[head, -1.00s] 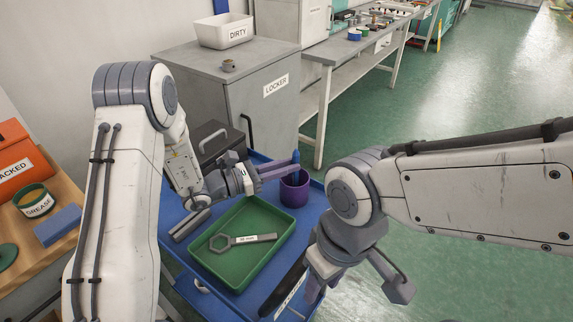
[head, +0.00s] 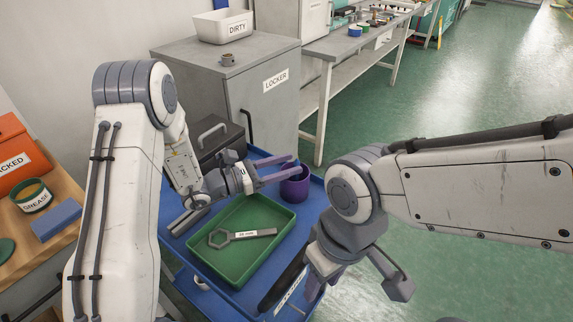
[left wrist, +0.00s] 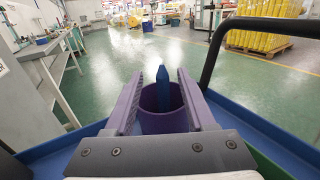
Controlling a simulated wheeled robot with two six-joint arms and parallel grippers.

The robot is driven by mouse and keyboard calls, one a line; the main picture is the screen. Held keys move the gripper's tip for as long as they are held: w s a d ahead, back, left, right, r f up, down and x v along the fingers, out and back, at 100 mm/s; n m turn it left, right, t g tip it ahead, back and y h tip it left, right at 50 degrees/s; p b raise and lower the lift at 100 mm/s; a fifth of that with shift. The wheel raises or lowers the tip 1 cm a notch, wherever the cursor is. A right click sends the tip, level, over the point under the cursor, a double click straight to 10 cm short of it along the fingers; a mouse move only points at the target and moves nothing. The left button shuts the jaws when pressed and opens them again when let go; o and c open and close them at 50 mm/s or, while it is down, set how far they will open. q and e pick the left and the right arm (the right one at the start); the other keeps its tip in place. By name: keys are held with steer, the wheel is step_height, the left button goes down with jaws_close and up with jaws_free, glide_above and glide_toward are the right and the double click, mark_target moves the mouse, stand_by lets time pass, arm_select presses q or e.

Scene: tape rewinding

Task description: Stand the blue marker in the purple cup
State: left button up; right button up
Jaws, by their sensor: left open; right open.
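The purple cup (head: 296,188) stands on the blue cart top, and it also shows in the left wrist view (left wrist: 163,122). The blue marker (left wrist: 162,88) stands roughly upright inside the cup, its pointed end above the rim. In the head view it is mostly hidden by my gripper and the cup. My left gripper (head: 294,167) is open, with a finger on each side of the marker and a visible gap to both fingers, at the cup's rim. My right gripper (head: 318,284) is low at the cart's front edge, away from the cup; its fingers are partly hidden.
A green tray (head: 241,262) holding a wrench (head: 243,236) lies on the blue cart in front of the cup. A dark toolbox (head: 214,142) with a handle stands behind my left gripper. A grey locker (head: 262,100) stands behind the cart. Green floor lies open to the right.

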arm_select(q)
steer(key=b+v, duration=0.1)
steer(key=v, duration=0.9)
steer(key=shift+s+a, duration=0.15)
stand_by(0.4)
